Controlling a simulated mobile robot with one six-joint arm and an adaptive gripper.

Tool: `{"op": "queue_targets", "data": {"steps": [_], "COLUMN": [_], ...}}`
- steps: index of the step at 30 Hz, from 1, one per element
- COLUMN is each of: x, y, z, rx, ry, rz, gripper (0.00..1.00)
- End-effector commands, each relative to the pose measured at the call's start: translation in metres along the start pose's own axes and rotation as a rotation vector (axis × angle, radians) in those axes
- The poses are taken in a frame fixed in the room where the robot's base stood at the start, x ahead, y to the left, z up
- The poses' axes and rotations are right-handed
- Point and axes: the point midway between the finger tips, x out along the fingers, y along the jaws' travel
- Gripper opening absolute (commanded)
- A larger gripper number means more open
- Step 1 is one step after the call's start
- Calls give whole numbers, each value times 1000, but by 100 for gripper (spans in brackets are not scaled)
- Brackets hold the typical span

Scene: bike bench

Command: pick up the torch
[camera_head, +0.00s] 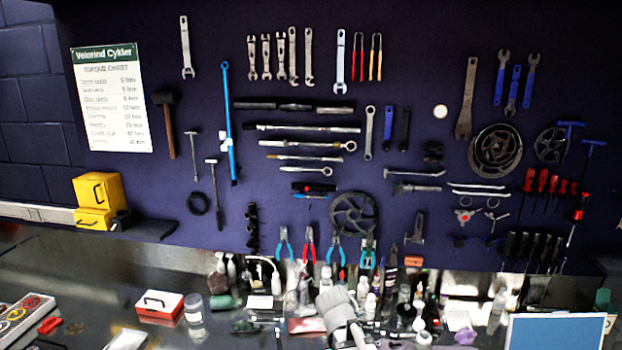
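I cannot pick out a torch for certain; the small items on the crowded bench (100,285) are too blurred to tell apart. A grey-white rounded part of my arm rises at the bottom middle, in front of the bench items, and hides some of what lies behind it. My gripper's fingers do not show in this view.
Bottles and small items crowd the middle of the bench. A red and white box (160,305), a clear jar (194,312) and a red item (49,325) are at left. A blue screen (555,332) is at right. Tools hang on the dark wall panel (330,20). Yellow boxes (100,190) sit left.

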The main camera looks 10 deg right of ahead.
Motion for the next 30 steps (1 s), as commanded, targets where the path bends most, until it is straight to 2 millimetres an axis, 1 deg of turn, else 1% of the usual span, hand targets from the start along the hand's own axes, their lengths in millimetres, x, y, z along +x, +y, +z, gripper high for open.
{"op": "queue_targets", "data": {"steps": [1, 2, 3, 5, 6, 8, 9, 13, 15, 18, 21, 24, 27, 30], "x": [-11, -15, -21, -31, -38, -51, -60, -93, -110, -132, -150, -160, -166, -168], "y": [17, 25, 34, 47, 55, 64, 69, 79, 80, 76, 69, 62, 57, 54], "z": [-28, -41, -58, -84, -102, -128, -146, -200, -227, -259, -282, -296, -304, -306], "rx": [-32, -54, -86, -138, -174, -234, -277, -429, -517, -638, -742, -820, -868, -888], "ry": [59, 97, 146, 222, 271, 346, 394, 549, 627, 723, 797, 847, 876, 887], "rz": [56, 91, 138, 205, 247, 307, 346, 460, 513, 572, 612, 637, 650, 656], "gripper": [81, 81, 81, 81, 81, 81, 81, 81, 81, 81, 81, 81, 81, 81]}}
